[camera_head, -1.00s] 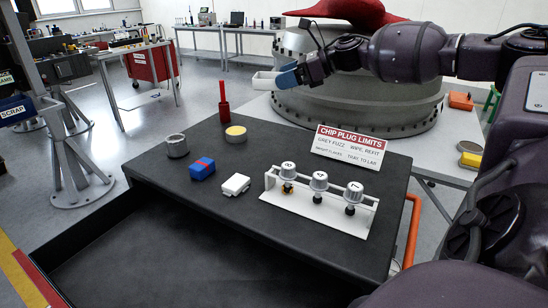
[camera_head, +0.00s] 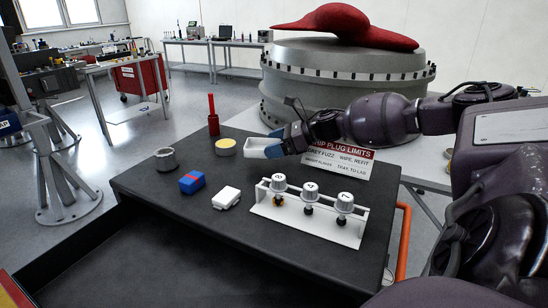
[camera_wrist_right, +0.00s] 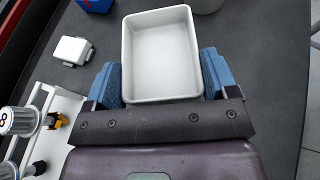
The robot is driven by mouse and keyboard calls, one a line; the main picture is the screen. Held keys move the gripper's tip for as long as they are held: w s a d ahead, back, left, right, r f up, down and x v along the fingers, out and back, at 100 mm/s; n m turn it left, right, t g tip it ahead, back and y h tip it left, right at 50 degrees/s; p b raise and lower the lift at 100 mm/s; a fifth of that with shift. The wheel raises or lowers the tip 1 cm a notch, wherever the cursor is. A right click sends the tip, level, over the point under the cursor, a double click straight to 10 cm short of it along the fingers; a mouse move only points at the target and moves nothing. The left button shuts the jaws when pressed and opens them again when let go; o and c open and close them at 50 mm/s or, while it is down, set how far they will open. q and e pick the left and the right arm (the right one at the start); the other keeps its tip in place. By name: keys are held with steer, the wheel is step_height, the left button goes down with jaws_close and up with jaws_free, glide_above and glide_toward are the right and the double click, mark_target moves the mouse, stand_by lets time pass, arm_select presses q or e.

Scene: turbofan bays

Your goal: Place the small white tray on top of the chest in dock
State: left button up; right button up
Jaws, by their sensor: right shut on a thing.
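The small white tray (camera_head: 257,152) is an open, shallow rectangular box. My right gripper (camera_head: 283,143) is shut on it, with blue fingers pressed on opposite sides. The wrist view shows the tray (camera_wrist_right: 160,50) empty and upright between the fingers of the same gripper (camera_wrist_right: 163,78). The chest (camera_head: 215,229) has a dark flat top with an open drawer at its front. The tray appears held above the back part of this top; the exact gap is hard to tell. My left gripper is not in view.
On the chest top are a grey cup (camera_head: 166,159), a red upright tool (camera_head: 213,115), a yellow-topped tin (camera_head: 226,147), a blue-red block (camera_head: 192,182), a white block (camera_head: 222,198) and a plug rack (camera_head: 330,226). A sign (camera_head: 340,160) stands partly behind my arm.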

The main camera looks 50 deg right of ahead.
mark_target(274, 166)
step_height(274, 166, down, 3)
steer(key=shift+f, duration=0.5)
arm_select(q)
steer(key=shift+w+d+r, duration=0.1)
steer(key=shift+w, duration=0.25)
arm_select(e)
steer(key=shift+f, duration=0.1)
steer(key=o, duration=0.9)
steer(key=shift+c, duration=0.2)
steer(key=p+v, duration=0.2)
steer(key=v, duration=0.8)
steer(key=shift+a, duration=0.1)
steer(key=shift+v, duration=0.95)
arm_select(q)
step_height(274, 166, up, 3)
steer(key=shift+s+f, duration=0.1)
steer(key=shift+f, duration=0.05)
arm_select(e)
steer(key=shift+s, duration=0.1)
